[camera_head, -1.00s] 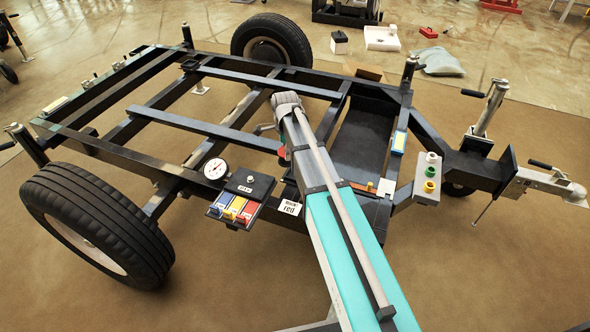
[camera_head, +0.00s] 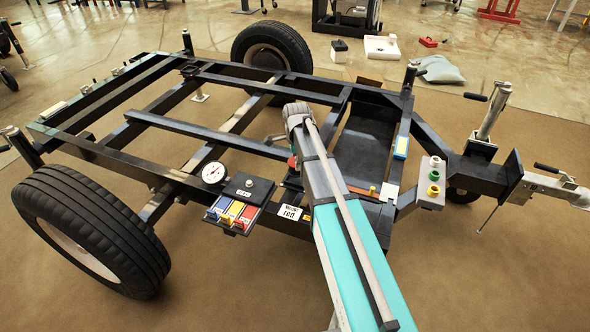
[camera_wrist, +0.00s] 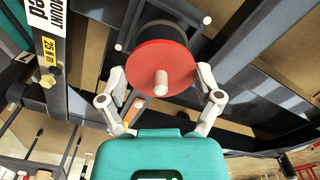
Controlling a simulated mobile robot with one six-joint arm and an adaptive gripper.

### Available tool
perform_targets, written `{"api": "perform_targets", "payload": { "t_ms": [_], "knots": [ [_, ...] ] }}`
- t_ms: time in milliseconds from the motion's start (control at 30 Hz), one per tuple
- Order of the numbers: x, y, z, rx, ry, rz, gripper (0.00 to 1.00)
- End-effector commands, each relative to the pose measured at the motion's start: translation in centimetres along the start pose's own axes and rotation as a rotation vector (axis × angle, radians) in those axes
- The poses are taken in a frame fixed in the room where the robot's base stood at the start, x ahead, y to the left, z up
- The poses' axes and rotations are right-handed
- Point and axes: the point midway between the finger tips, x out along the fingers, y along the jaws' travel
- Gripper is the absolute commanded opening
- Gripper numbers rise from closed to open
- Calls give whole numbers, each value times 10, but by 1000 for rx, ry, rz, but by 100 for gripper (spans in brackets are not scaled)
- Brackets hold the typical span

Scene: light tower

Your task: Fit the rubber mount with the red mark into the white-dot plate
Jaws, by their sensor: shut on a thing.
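In the wrist view, my gripper (camera_wrist: 161,82) is shut on the rubber mount (camera_wrist: 160,68), one finger on each side of its red disc. A pale stud sticks out of the middle of the red face, and the black rubber body (camera_wrist: 166,36) shows behind it. Small white dots (camera_wrist: 207,20) show beside the black body; I cannot tell whether they belong to the white-dot plate or whether the mount touches anything. In the head view, a bit of red (camera_head: 292,162) shows beside my arm, and my arm hides most of the gripper there.
The black trailer frame (camera_head: 215,131) has crossbars around my arm. A dial gauge (camera_head: 213,172) and a box with coloured bins (camera_head: 240,203) sit on its near side. A "MOUNT red" label (camera_wrist: 45,20) and a "25 Nm" tag (camera_wrist: 48,50) are near the gripper.

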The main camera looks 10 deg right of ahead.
Motion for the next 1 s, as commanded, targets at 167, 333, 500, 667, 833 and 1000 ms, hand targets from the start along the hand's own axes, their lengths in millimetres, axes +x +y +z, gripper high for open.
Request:
{"api": "perform_targets", "payload": {
  "t_ms": [167, 333, 500, 667, 833, 1000],
  "knots": [
    [15, -1, -7, 0, 0, 0, 23],
    [30, -1, -6, 0, 0, 0, 23],
    [38, -1, -6, 0, 0, 0, 23],
    [38, -1, -7, 1, 0, 0, 23],
    [38, -1, -7, 1, 0, 0, 23],
    [41, -1, -7, 1, 0, 0, 23]
  ]
}}
